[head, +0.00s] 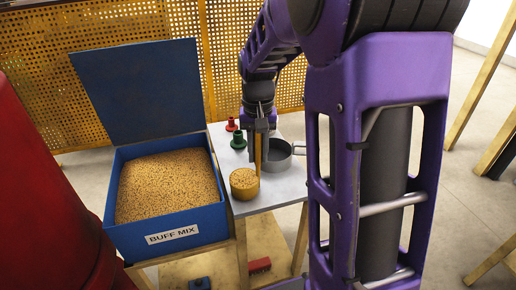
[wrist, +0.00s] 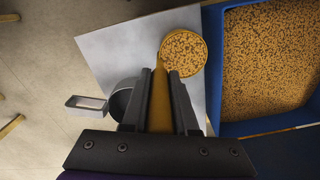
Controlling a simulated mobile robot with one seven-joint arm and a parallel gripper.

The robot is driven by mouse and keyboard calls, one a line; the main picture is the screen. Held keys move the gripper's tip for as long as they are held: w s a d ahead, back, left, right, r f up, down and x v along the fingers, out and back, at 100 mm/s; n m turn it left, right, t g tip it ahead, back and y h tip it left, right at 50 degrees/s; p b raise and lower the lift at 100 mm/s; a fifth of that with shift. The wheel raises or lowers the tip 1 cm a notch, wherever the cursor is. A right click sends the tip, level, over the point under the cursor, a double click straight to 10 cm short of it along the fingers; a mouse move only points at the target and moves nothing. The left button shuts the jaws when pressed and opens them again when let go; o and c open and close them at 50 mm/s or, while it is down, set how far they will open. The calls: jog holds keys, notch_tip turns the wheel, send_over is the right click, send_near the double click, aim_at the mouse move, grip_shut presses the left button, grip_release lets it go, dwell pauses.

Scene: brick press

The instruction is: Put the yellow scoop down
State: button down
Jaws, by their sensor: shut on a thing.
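The yellow scoop (head: 245,195) is a round cup full of speckled buff mix, at the front of the grey table top. Its cup is level, and it also shows in the wrist view (wrist: 159,105), its handle running back between my fingers. My gripper (head: 260,168) is shut on that handle, fingers pointing down; it also shows in the wrist view (wrist: 163,72). The cup is at or just above the table top (head: 277,192); I cannot tell whether it touches.
A grey metal pan (head: 276,160) stands right of my gripper, partly hidden. A green knobbed piece (head: 238,141) and a red one (head: 231,125) stand behind. The open blue "BUFF MIX" bin (head: 201,228) adjoins on the left. Bare table top shows at the front right.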

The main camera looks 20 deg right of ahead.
jog(key=shift+f, duration=0.1)
jog(key=c, duration=0.7)
grip_release()
notch_tip(320, 180, up, 12)
jog(key=shift+r+p, duration=0.15)
jog(key=shift+p, duration=1.1)
